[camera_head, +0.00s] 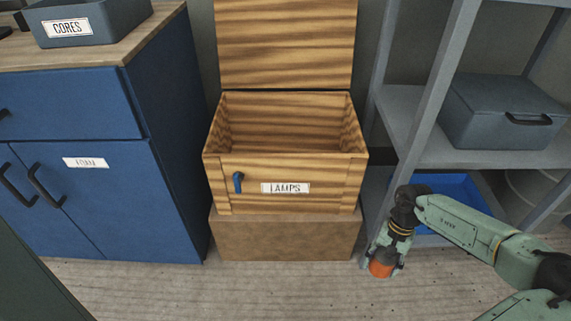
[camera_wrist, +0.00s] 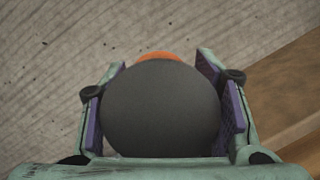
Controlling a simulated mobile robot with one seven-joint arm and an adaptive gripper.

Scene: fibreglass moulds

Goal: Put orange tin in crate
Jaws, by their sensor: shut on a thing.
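The orange tin (camera_head: 380,269) is in my gripper (camera_head: 384,262), low over the floor in front of the shelf unit in the head view. In the wrist view my gripper (camera_wrist: 163,100) has a finger on each side of the tin, whose dark grey round top (camera_wrist: 160,108) faces the camera, with a strip of orange at its far edge. The wooden crate (camera_head: 286,208), labelled LAMPS, has its lid (camera_head: 286,45) raised and looks empty inside. It is left of my gripper.
The crate stands on a brown block (camera_head: 285,238). A blue cabinet (camera_head: 100,170) is to its left, with a grey CORES bin (camera_head: 85,22) on top. A shelf unit (camera_head: 405,100) to the right holds a grey case (camera_head: 505,112) and a blue tray (camera_head: 455,188). Floor in front is clear.

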